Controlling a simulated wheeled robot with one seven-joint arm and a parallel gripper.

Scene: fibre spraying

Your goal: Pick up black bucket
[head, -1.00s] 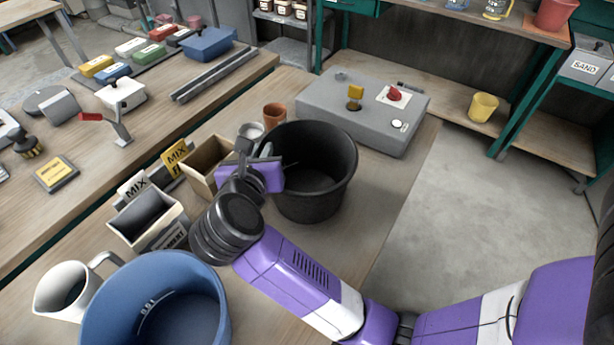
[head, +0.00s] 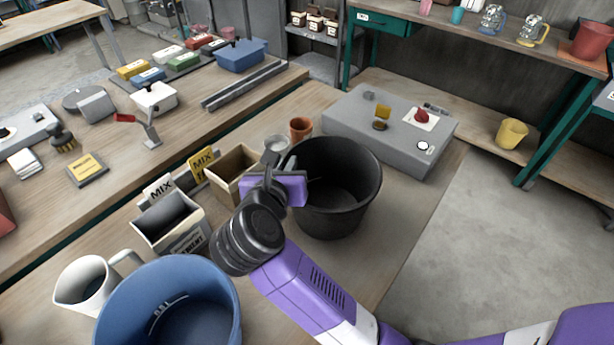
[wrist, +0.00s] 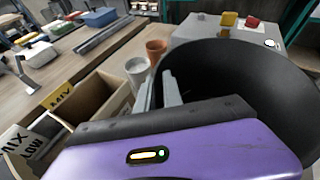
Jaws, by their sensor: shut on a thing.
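The black bucket (head: 343,213) stands upright at the near side of the grey box on the wooden table, and its open mouth faces up. In the wrist view the bucket (wrist: 245,75) fills the right side. My gripper (head: 283,165) is at the bucket's left rim. In the wrist view my gripper's grey fingers (wrist: 162,88) meet the rim, shut on the bucket wall. The purple gripper body hides the lower part of the bucket there. I cannot tell whether the bucket's base touches the table.
A blue bucket (head: 225,300) and a white jug (head: 82,285) stand at the near left. Open boxes (head: 222,172), a terracotta pot (head: 301,127) and a pale cup (head: 276,143) are close on the bucket's left. The grey box (head: 345,110) is behind it.

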